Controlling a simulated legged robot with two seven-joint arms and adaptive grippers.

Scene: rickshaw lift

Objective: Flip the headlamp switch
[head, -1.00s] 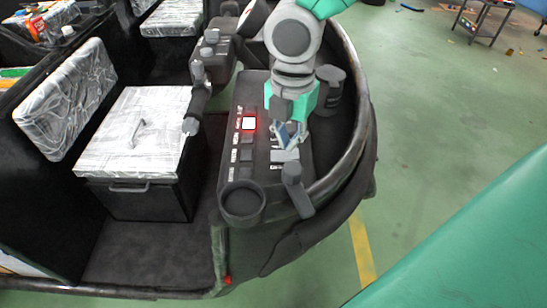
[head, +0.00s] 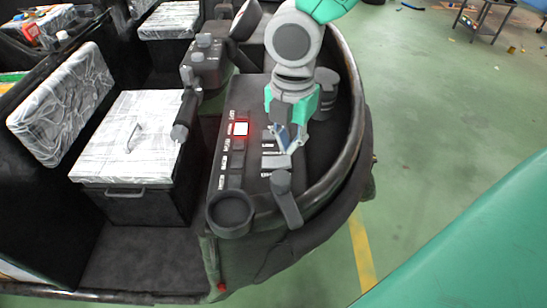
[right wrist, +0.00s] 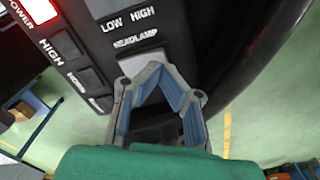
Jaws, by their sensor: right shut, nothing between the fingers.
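The headlamp switch is a light grey rocker (head: 275,162) on the dark dashboard panel (head: 232,185), under the printed HEADLAMP label. In the right wrist view the switch (right wrist: 137,64) sits just past my fingertips and is partly covered by them. My right gripper (head: 287,151) reaches down from above, its fingers shut with nothing between them. Its tips (right wrist: 153,72) are at the switch's near edge; I cannot tell whether they touch it. My left gripper is not in view.
A red-lit power switch (head: 240,129) and a row of dark switches lie left of the headlamp switch. A grey lever (head: 286,198) and a round cup holder (head: 231,213) stand at the panel's near end. A curved dark rim (head: 345,165) bounds the right side.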

